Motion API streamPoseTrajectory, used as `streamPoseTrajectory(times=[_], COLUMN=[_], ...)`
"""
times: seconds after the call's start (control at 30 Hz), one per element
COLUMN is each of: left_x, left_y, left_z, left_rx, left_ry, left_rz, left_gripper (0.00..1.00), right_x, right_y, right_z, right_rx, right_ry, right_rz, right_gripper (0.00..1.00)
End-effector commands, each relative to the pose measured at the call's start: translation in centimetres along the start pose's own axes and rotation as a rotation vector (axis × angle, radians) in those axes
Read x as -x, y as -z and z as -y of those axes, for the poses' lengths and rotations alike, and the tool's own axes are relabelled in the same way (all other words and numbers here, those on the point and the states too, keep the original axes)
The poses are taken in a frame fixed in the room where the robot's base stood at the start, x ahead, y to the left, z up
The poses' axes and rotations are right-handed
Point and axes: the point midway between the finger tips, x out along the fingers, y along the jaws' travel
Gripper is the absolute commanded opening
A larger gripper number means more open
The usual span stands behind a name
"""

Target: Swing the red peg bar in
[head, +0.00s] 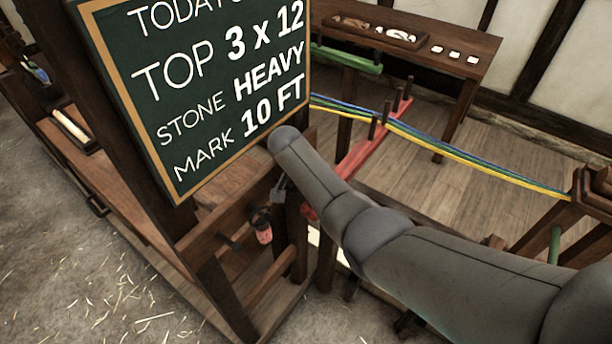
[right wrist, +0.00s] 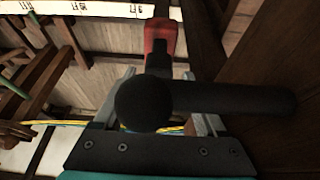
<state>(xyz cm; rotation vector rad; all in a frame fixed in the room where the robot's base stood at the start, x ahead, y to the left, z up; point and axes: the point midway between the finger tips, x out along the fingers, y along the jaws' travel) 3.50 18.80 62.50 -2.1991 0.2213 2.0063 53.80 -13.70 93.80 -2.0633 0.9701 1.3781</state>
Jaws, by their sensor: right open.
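The red peg bar (head: 362,153) runs from beside the chalkboard frame back to the ropes, with dark upright pegs on it. Its near part is partly hidden by my right arm. In the right wrist view its red end (right wrist: 160,34) shows beyond the fingers. My right gripper (right wrist: 158,76) is open, one finger on each side of a dark round-ended handle (right wrist: 145,104) attached near the red end. I cannot tell whether the fingers touch it. In the head view the right gripper (head: 280,188) is mostly hidden behind my arm. My left gripper is not in view.
Blue, green and yellow ropes (head: 462,157) stretch past the pegs to a wooden post at right. A chalkboard (head: 205,85) stands close left of the gripper. A green bar (head: 346,57) lies behind. A table (head: 455,45) with a tray stands at the back.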

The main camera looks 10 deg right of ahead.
Motion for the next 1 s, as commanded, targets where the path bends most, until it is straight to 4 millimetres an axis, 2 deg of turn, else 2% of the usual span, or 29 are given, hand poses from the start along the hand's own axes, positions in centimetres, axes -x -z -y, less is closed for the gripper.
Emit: streamPoseTrajectory(times=[0.37,0.8,1.0], left_x=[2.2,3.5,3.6], left_y=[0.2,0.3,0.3], left_z=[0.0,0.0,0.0], left_rx=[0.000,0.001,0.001], left_ry=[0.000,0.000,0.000], left_rz=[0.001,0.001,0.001], left_gripper=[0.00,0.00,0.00], right_x=[5.2,12.8,14.7], right_y=[0.0,0.0,0.0], right_z=[0.1,0.1,0.0], right_rx=[0.000,-0.001,-0.001], right_ry=[0.004,0.003,0.001], right_rz=[0.001,0.001,0.001], right_gripper=[0.74,0.74,0.74])
